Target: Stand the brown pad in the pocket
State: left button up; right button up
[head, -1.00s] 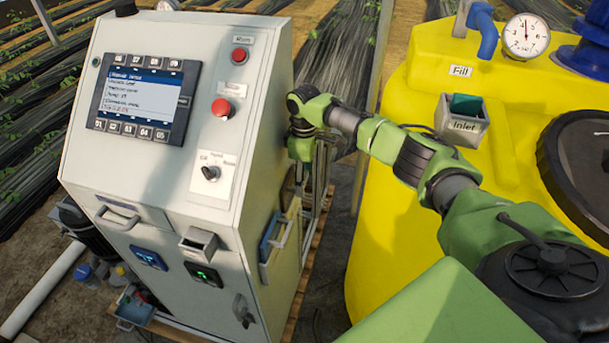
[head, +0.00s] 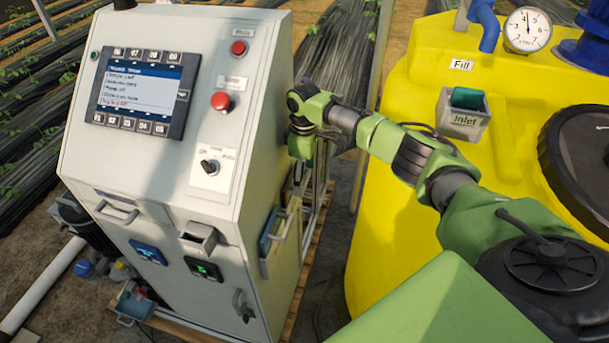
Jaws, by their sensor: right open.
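My right gripper (head: 299,174) hangs down from its green wrist beside the cabinet's right side. Its jaws are open, though the fingers are small and partly lost against the metal frame behind. A small brownish patch (head: 286,192) shows at the cabinet's side just below the gripper; I cannot tell if it is the brown pad. A grey open-topped pocket (head: 198,238) sits on the cabinet front and looks empty. Another grey pocket marked Inlet (head: 464,121), on the yellow tank, holds a green piece (head: 467,98). My left gripper is out of view.
The pale control cabinet (head: 180,195) has a screen, red buttons and a rotary switch. A blue item (head: 271,231) sits in a holder on its right side. The yellow tank (head: 390,235) stands to the right, with a narrow gap between. A small bin (head: 134,306) stands at lower left.

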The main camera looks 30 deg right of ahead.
notch_tip(320, 180, up, 12)
dwell(0.6)
jog(key=shift+f, duration=0.1)
dwell(0.4)
